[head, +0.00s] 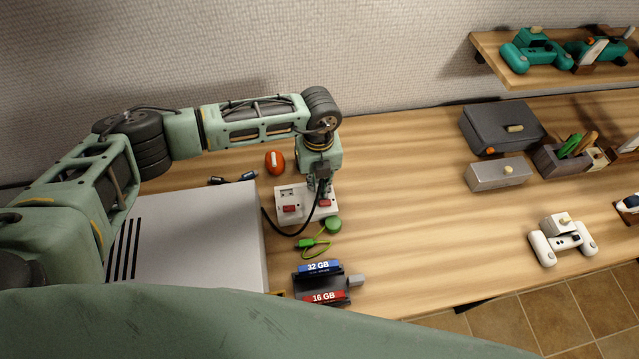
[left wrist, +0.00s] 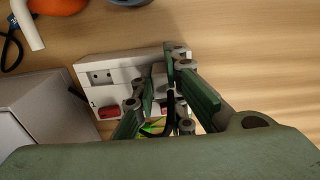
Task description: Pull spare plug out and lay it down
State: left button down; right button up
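A white power strip (head: 288,215) with red switches lies on the wooden desk, right of the grey box. A black cable (head: 293,233) loops from its right part, where a dark plug (head: 323,172) shows under my left gripper (head: 321,186). My left gripper points down over the right end of the strip. My right gripper is not in view.
A grey box (head: 190,235) stands left of the strip. A green cable (head: 317,243), an orange mouse (head: 275,162) and a black holder with 32 GB and 16 GB labels (head: 343,283) are close by. The desk right of the strip (head: 410,200) is clear.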

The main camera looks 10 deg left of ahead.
pick_arm(q)
jog(key=shift+w+d+r+h, duration=0.1)
jog(key=shift+d+r+h, duration=0.2)
jog(key=shift+d+r, duration=0.1)
jog(key=shift+s+r, duration=0.1)
jog(key=shift+s, duration=0.25)
jog(key=shift+w+d+f, duration=0.2)
jog(key=shift+d+f, duration=0.25)
jog(key=shift+d, duration=0.1)
jog(key=shift+w+d+f, duration=0.1)
jog(key=shift+w+f, duration=0.1)
jog(key=shift+w, duration=0.05)
jog(key=shift+w+a, duration=0.1)
jog(key=shift+a, duration=0.3)
jog(key=c, duration=2.2)
grip_release()
jog(key=shift+s+a+r, duration=0.2)
jog(key=shift+s+a, duration=0.05)
jog(key=shift+a, duration=0.05)
jog(key=o, duration=0.5)
jog(key=shift+w+d, duration=0.1)
jog(key=shift+d, duration=0.05)
jog(key=o, duration=0.7)
